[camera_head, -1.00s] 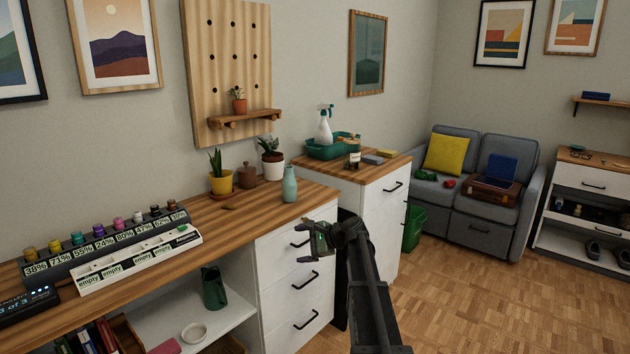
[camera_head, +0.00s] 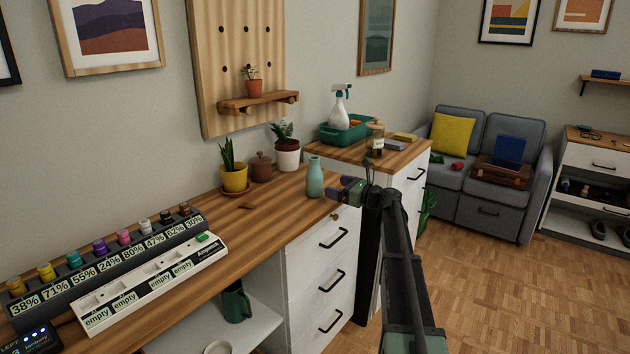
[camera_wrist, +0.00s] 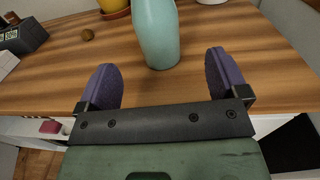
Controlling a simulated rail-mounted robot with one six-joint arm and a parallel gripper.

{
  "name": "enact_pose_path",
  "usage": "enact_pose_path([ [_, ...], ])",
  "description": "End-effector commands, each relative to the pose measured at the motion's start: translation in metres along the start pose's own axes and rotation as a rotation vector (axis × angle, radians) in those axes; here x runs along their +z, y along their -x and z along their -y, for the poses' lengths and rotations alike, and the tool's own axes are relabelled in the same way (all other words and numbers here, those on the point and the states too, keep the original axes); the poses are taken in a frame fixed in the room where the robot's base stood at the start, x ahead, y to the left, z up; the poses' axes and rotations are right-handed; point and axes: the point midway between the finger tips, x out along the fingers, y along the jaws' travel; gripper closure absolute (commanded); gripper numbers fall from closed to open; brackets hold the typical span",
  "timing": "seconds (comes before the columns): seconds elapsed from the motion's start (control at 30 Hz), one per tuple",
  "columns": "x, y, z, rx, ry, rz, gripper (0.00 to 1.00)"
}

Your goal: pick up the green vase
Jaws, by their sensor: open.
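The pale green vase (camera_head: 315,178) stands upright on the wooden desk top, near its right end. In the wrist view the vase (camera_wrist: 156,34) stands just beyond and between my two purple-padded fingers. My gripper (camera_head: 340,190) is open and empty at the desk's right edge, just right of the vase. In the wrist view my gripper (camera_wrist: 165,80) shows its fingers spread wider than the vase's body, with a gap between them. The vase's top is cut off in the wrist view. A darker green vessel (camera_head: 236,304) stands on the lower shelf.
A yellow pot with a plant (camera_head: 234,178), a brown lidded jar (camera_head: 261,168) and a white pot (camera_head: 287,155) stand behind the vase. A rack of paint bottles (camera_head: 115,255) lies to the left. The desk top (camera_head: 262,218) in front of the vase is clear.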

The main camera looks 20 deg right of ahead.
Motion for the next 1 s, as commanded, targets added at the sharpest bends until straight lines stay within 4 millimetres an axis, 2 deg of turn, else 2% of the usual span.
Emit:
enact_pose_path([
  [0.13,0.0,-0.032,0.001,0.002,0.001,0.0,0.08],
  [0.2,0.0,-0.04,0.0,0.001,0.002,-0.001,0.08],
  [0.37,0.0,-0.045,-0.001,0.002,0.002,-0.001,0.08],
  [0.63,0.001,-0.09,-0.003,0.001,0.003,-0.001,0.08],
  [0.87,0.001,-0.094,-0.005,0.001,0.003,-0.001,0.08],
  [1.0,0.001,-0.094,-0.004,0.001,0.003,-0.001,0.29],
])
